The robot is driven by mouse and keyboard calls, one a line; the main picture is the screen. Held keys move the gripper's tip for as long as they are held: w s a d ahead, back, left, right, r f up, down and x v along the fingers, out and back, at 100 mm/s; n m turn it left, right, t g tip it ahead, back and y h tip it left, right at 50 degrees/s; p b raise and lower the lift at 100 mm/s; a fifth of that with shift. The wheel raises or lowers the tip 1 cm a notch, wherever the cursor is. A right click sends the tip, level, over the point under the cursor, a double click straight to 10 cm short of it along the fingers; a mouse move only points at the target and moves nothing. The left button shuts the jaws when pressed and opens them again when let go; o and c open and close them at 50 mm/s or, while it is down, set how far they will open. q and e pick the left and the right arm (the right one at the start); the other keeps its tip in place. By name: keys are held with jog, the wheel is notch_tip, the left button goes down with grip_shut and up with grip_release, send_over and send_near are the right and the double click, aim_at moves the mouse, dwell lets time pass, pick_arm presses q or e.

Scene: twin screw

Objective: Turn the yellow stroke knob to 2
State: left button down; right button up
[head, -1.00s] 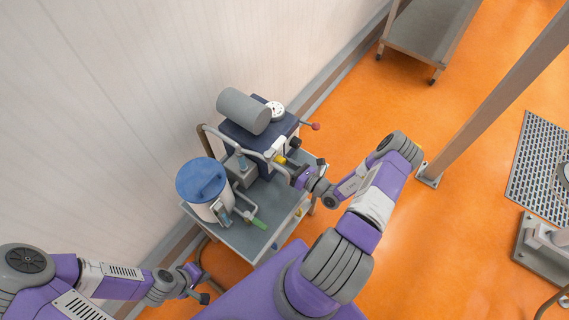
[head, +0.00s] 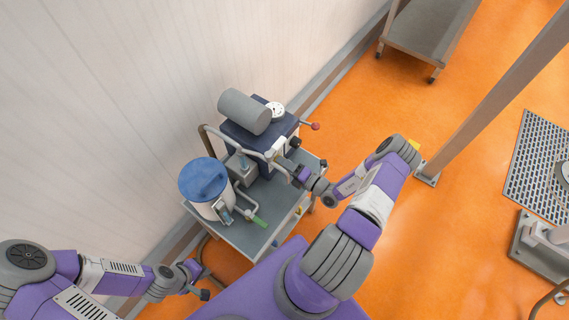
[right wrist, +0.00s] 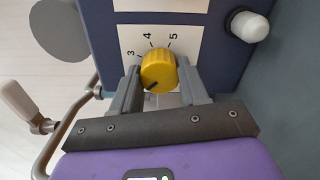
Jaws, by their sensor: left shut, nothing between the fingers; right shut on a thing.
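The yellow stroke knob (right wrist: 159,66) is on a white dial plate (right wrist: 187,47) on the dark blue panel in the right wrist view. The figures 3, 4 and 5 show around it; no 2 is visible. A dark mark on the knob points to the lower left, away from these figures. My right gripper (right wrist: 160,80) is shut on the knob, one finger on each side. In the head view my right gripper (head: 287,166) is at the machine's front, and the knob is hard to make out. My left gripper (head: 204,294) is shut and empty, low at the left, away from the machine.
The blue machine (head: 257,136) with a grey cylinder (head: 244,111) stands on a grey cart (head: 245,235). A blue-lidded container (head: 203,180) is beside it. A red-tipped lever (head: 315,126) sticks out at right. A white round-ended part (right wrist: 249,26) is right of the dial. The wall is close behind.

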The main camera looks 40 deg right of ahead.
jog(key=shift+m, duration=2.2)
jog(key=o, duration=1.1)
jog(key=shift+c, duration=0.2)
jog(key=shift+s, duration=0.1)
jog(key=p+v, duration=0.1)
jog(key=v, duration=0.6)
jog(key=shift+s, duration=0.25)
jog(key=shift+d, duration=0.1)
